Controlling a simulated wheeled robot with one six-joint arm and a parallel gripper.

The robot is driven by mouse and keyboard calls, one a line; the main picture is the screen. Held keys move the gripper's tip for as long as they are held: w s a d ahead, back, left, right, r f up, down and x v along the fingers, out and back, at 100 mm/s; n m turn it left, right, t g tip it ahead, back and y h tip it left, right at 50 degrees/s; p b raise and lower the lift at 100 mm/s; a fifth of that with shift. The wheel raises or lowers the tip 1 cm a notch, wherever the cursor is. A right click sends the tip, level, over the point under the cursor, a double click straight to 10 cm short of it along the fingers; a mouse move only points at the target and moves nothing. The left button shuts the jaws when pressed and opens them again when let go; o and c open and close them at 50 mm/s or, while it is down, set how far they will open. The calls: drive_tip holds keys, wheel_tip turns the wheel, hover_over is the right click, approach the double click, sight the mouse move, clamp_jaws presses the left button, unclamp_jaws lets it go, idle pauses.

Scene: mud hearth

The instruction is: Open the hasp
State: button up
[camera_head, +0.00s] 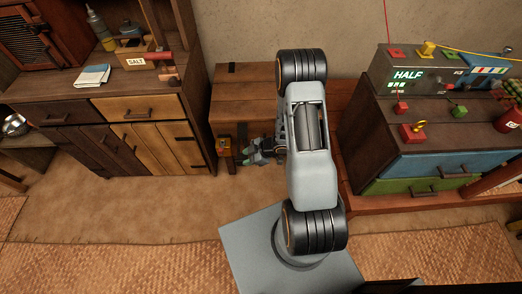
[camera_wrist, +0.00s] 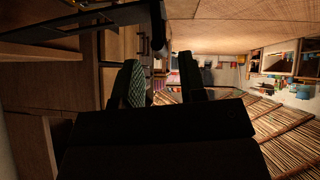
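A low wooden chest (camera_head: 245,100) with dark metal straps stands left of my arm. A small orange-brown fitting with dark metal (camera_head: 224,147) is at its front left corner; it may be the hasp, but it is too small to tell. My gripper (camera_head: 250,156) is low at the chest's front, just right of that fitting. In the wrist view, the two fingers of my gripper (camera_wrist: 162,84) are apart, with no object clearly held between them. A dark metal bar (camera_wrist: 158,30) shows beyond the fingertips; I cannot tell whether it is the hasp.
A wooden cabinet (camera_head: 125,125) with drawers stands close on the left. A bench with blue and green drawers (camera_head: 430,165) stands on the right, with a control box (camera_head: 405,75) on top. Woven mats (camera_head: 60,260) cover the open floor in front.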

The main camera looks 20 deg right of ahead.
drive_tip(key=p+v, duration=0.1)
drive_tip(key=v, duration=0.9)
drive_tip(key=shift+s+d, duration=0.1)
drive_tip(key=shift+s, duration=0.05)
